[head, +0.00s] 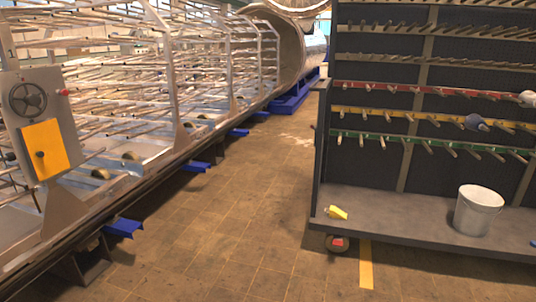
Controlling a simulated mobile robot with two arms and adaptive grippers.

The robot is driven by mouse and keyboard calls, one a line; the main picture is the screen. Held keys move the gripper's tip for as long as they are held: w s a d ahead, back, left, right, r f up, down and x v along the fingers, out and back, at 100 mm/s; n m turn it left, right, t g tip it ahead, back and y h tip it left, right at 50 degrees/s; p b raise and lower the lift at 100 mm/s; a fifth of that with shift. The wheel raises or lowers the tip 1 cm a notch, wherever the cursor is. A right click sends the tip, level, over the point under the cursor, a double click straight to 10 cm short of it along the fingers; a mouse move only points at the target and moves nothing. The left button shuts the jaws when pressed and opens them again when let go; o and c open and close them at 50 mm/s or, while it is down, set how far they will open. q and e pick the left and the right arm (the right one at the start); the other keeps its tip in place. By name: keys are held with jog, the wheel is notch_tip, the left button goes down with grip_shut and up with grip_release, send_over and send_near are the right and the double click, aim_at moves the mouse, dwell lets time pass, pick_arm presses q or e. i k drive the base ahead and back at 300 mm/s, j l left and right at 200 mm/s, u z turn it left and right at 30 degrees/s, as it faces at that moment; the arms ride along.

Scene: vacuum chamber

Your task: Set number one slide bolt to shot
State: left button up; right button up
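No part that I can surely make out as the number one slide bolt shows in the head view. At the left, a grey panel (67,115) stands at the near end of a long metal rack frame. It carries a dark handwheel (28,99), a small red part (64,92) and a yellow-orange plate (50,138) with a dark knob. I cannot tell whether any of these belongs to the bolt. Neither of my grippers is in view.
The rack frame (170,75) runs back toward a round metal chamber (292,45). At the right stands a dark wheeled shelf cart (370,213) with rows of pegs, a grey bucket (478,213) and a small yellow item (337,212). The tiled floor (230,210) between is clear.

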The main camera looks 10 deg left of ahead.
aim_at(112, 192)
jog(key=i+j+u, duration=0.1)
jog(key=i+u, duration=1.1)
jog(key=i+l+u, duration=0.4)
jog(key=i+u, duration=0.3)
jog(key=i+l, duration=0.15)
jog(key=i, duration=0.45)
jog(key=i+l+z, duration=0.1)
jog(key=i, duration=0.45)
jog(key=i+l, duration=0.2)
jog(key=i, duration=0.4)
